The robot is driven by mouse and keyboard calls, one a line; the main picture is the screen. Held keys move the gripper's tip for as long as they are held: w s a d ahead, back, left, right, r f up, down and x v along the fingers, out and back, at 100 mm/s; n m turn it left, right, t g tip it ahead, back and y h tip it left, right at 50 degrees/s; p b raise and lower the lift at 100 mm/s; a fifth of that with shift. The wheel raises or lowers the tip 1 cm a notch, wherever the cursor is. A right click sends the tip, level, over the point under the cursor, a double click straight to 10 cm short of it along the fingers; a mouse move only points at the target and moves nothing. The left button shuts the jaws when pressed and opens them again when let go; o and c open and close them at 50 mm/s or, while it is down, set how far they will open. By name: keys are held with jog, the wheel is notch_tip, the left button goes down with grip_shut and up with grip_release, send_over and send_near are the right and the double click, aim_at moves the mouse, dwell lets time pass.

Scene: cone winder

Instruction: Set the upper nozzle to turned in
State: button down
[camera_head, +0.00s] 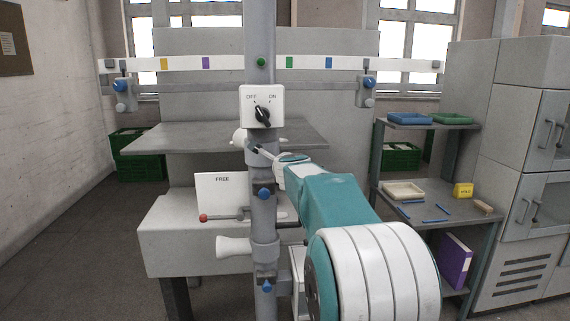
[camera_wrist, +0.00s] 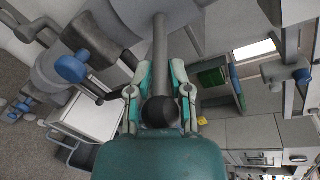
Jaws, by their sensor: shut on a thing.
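The grey column carries an upper white nozzle (camera_head: 239,138) just below the switch box, partly hidden behind the column. A grey rod (camera_head: 263,153) runs from the column at that height, down and right to my gripper (camera_head: 283,162). In the wrist view my gripper (camera_wrist: 161,70) has its two fingers on either side of the grey rod, which also shows there (camera_wrist: 160,45). The rod ends in a dark ball (camera_wrist: 158,110) between the fingers, and my gripper is shut on this handle. A lower white nozzle (camera_head: 233,246) points left. How the handle joins the upper nozzle is hidden.
The switch box (camera_head: 262,107) with its black knob sits close above my gripper. Blue knobs (camera_head: 264,193) are on the column below. A white FREE plate (camera_head: 221,192) and red-tipped lever (camera_head: 204,218) stand left. Shelves with trays (camera_head: 409,119) stand right.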

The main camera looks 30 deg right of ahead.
jog(key=shift+w+a+f+m+g+h, duration=0.1)
jog(key=shift+w+a+m+g+h, duration=0.15)
jog(key=shift+a+m+g+h, duration=0.6)
jog(key=shift+w+a+f+m+g+h, duration=0.1)
jog(key=shift+w+a+m+g+h, duration=0.25)
jog(key=shift+a+m+h, duration=0.8)
jog(key=shift+s+d, duration=0.1)
jog(key=c, duration=0.6)
grip_release()
jog(key=shift+c, duration=0.2)
jog(key=shift+r, duration=0.15)
jog(key=v, duration=1.2)
jog(key=shift+a, duration=0.2)
